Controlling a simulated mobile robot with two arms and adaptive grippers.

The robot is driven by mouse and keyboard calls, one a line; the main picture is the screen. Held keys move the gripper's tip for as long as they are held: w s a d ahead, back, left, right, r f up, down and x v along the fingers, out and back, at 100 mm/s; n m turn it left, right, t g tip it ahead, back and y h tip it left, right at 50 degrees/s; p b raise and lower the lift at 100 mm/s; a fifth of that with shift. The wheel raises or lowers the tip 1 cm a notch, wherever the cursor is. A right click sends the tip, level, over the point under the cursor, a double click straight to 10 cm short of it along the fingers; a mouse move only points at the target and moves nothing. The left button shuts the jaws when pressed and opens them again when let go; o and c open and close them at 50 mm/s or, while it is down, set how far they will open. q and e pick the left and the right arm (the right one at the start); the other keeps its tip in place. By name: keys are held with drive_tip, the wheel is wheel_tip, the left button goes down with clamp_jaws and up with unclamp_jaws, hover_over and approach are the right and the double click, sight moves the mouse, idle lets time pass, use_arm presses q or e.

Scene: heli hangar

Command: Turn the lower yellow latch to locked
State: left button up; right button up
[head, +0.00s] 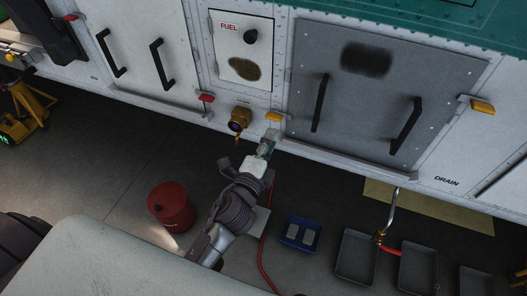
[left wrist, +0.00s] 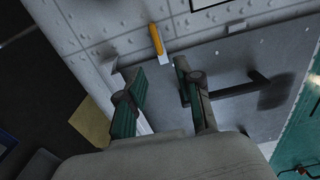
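A yellow latch (head: 273,117) lies roughly level at the lower left corner of the grey panel (head: 340,120). It also shows in the left wrist view (left wrist: 157,40), beyond the fingertips. Another yellow latch (head: 482,107) sits at the panel's right edge. My left gripper (head: 267,146) is just below the first latch in the head view and appears apart from it. In the left wrist view its green-padded fingers (left wrist: 156,72) are spread with nothing between them. My right gripper is not in view.
A brass fitting (head: 239,120) sticks out left of the near latch, and a red latch (head: 206,98) is farther left. The panel has black handles (head: 319,103). A red canister (head: 171,207), blue tray (head: 300,234) and dark trays (head: 357,257) stand on the floor.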

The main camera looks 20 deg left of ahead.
use_arm(q)
drive_tip(key=s, duration=0.4)
drive_tip(key=shift+s, duration=0.2)
drive_tip(key=s+f+n+g, duration=0.3)
drive_tip(key=s+f, duration=0.1)
drive_tip(key=f, duration=0.8)
drive_tip(key=s+a+f+n+g, duration=0.1)
drive_tip(key=s+f+n+g, duration=0.15)
drive_tip(key=f, duration=0.95)
drive_tip(key=s+f+n+g, duration=0.2)
drive_tip(key=s+f+g, duration=0.25)
drive_tip(key=f, duration=0.75)
drive_tip(key=s+a+f+n+g, duration=0.2)
drive_tip(key=s+f, duration=0.3)
drive_tip(key=s, duration=0.4)
drive_tip(key=s+a+f+n+g, duration=0.2)
drive_tip(key=s+f, duration=0.4)
drive_tip(key=s, duration=0.3)
drive_tip(key=s+a+f+n+g, duration=0.3)
drive_tip(key=s+f, duration=0.3)
drive_tip(key=s, duration=0.3)
drive_tip(key=shift+s+n+y, duration=0.3)
drive_tip(key=shift+s+n, duration=0.1)
drive_tip(key=shift+n, duration=0.45)
drive_tip(key=shift+a, duration=0.1)
